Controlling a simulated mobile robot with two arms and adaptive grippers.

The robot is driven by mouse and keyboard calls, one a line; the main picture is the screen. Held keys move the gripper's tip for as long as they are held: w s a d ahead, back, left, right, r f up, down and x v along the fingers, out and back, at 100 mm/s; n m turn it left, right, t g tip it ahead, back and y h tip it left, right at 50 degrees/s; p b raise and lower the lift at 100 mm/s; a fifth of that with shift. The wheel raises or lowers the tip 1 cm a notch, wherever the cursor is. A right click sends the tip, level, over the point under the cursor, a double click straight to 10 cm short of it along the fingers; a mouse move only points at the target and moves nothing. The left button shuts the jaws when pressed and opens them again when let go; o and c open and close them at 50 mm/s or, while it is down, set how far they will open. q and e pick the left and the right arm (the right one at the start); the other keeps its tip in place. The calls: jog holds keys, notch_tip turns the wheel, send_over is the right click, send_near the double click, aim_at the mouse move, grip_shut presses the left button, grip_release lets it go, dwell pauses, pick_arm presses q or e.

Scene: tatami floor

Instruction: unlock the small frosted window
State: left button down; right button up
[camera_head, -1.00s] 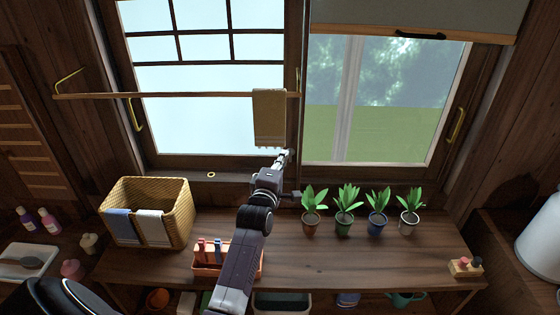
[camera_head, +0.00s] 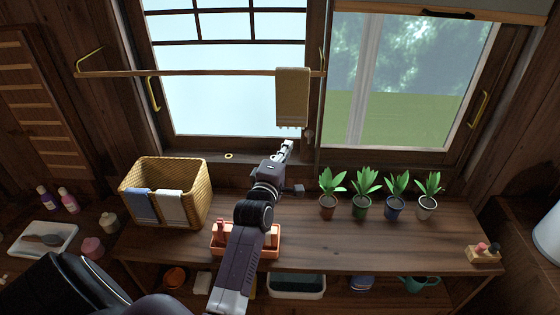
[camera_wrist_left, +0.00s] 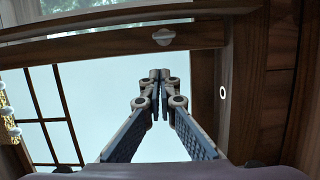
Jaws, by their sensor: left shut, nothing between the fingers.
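The pale window (camera_head: 225,95) with a dark grid is on the left of the window pair. In the head view, a small dark knob-like piece (camera_head: 308,134) sits low on the middle stile. In the wrist view, a pale, rounded latch-like piece (camera_wrist_left: 163,37) is on the wooden rail beyond the fingertips. Whether it is turned to locked cannot be told. My left gripper (camera_head: 289,146) is shut and empty, just left of the knob and in front of the window's lower frame. Its closed fingers (camera_wrist_left: 160,76) point towards the pane, apart from the latch. My right gripper is not in view.
A towel (camera_head: 292,95) hangs on a rail (camera_head: 190,73) above my gripper. Several potted plants (camera_head: 366,207) stand to the right on the counter (camera_head: 350,240). A wicker basket (camera_head: 190,200) and an orange caddy (camera_head: 272,243) are left. A ring (camera_head: 228,156) lies on the sill.

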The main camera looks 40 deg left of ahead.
pick_arm(q)
jog(key=shift+a+b+v, duration=0.15)
jog(key=shift+b+v, duration=0.05)
jog(key=shift+v, duration=1.1)
jog(key=shift+a+b+v, duration=0.1)
jog(key=shift+b+v, duration=0.1)
jog(key=shift+v, duration=1.15)
